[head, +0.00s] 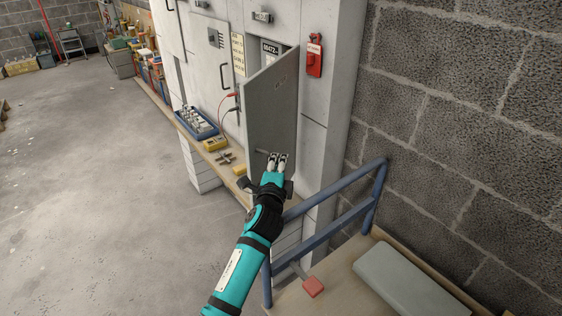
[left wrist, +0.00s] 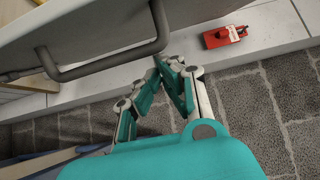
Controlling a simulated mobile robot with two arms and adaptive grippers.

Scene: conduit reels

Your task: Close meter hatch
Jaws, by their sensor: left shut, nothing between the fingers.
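The meter hatch (head: 272,103) is a grey door standing open, swung out from the white cabinet. Behind its upper edge a meter with a number display (head: 270,48) shows in the recess. My left gripper (head: 278,156) is shut and empty, in front of the hatch's lower part in the head view. In the left wrist view, its fingertips (left wrist: 170,72) are close beside a dark bar handle (left wrist: 108,62) on a grey panel (left wrist: 85,25), with nothing between them. Whether they touch the handle or panel I cannot tell. My right gripper is out of view.
A red tagged device (head: 314,58) hangs on the cabinet right of the hatch. A blue rail (head: 335,190) and a table with a grey case (head: 405,283) stand at right. A narrow bench with a blue tray (head: 196,124) runs left.

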